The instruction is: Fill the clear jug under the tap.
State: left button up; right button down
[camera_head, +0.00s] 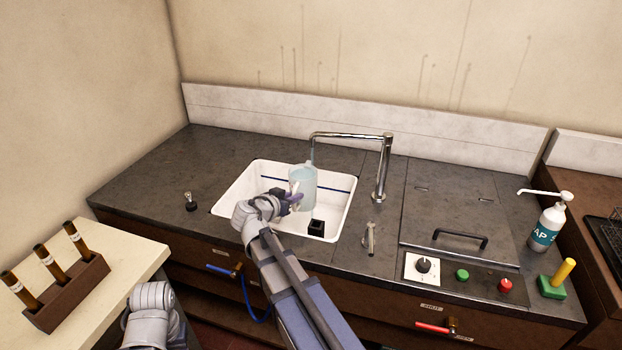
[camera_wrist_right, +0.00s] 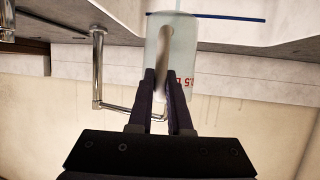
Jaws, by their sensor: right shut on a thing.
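The clear jug (camera_head: 304,181) is upright over the white sink (camera_head: 239,186), with its mouth under the end of the chrome tap's spout (camera_head: 350,135). My right gripper (camera_head: 291,198) is shut on the jug's handle, on its near left side. In the right wrist view, the two dark fingers (camera_wrist_right: 164,88) close around the handle, and the jug (camera_wrist_right: 184,50) shows red markings. I cannot tell whether water runs or how full the jug is. A small metal lever (camera_head: 371,238) stands on the counter before the tap. My left gripper is out of view.
A small black block (camera_head: 316,227) is in the sink. A dark knob (camera_head: 190,201) stands left of it. Right are a lidded panel with a handle (camera_head: 460,237), green and red buttons and a soap bottle (camera_head: 549,222). A wooden rack (camera_head: 68,294) stands on the left table.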

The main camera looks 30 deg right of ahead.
jog(key=shift+s+a+r, duration=0.15)
jog(key=shift+s+a, duration=0.75)
jog(key=shift+a, duration=0.1)
